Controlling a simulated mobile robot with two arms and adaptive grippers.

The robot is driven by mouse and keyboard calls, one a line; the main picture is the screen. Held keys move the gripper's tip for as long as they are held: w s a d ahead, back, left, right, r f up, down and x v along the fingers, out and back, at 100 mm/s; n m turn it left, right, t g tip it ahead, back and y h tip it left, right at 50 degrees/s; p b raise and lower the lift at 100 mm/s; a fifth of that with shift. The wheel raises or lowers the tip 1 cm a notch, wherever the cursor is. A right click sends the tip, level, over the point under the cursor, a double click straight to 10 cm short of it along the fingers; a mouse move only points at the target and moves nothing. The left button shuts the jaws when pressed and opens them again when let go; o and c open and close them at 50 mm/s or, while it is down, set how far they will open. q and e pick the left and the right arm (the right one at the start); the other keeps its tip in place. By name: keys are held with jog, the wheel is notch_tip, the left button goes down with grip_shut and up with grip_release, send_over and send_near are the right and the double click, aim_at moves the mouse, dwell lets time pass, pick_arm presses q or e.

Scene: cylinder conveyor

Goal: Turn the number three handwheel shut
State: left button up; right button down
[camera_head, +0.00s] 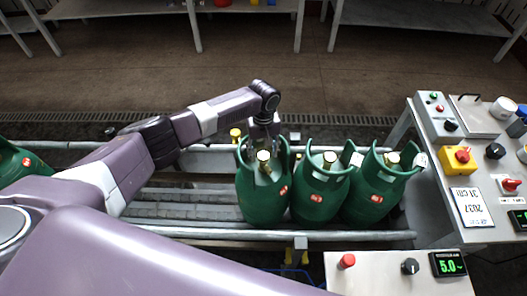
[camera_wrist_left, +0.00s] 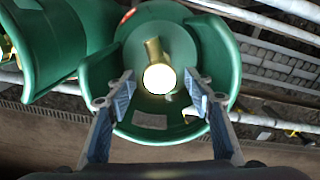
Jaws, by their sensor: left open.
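Three green gas cylinders stand side by side on the conveyor in the head view: left (camera_head: 262,203), middle (camera_head: 318,198) and right (camera_head: 372,197). Each has a brass valve with a pale round top inside its collar. I cannot read which one is number three. My left gripper (camera_head: 264,146) is over the left cylinder's collar. In the left wrist view its open fingers (camera_wrist_left: 159,88) straddle that cylinder's pale round handwheel (camera_wrist_left: 160,78), with a gap on both sides. The fingers reach inside the green collar (camera_wrist_left: 216,45). My right gripper is not in view.
Another green cylinder (camera_head: 21,165) is at the far left. A conveyor rail (camera_head: 350,236) runs along the near side. A control table (camera_head: 445,212) stands at the right, with a yellow-based red button (camera_head: 460,158). A smaller panel (camera_head: 385,278) is in front. Empty rollers lie left of the cylinders.

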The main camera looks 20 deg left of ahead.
pick_arm(q)
jog(key=shift+c, duration=1.1)
jog(key=c, duration=0.9)
jog(key=shift+c, duration=0.2)
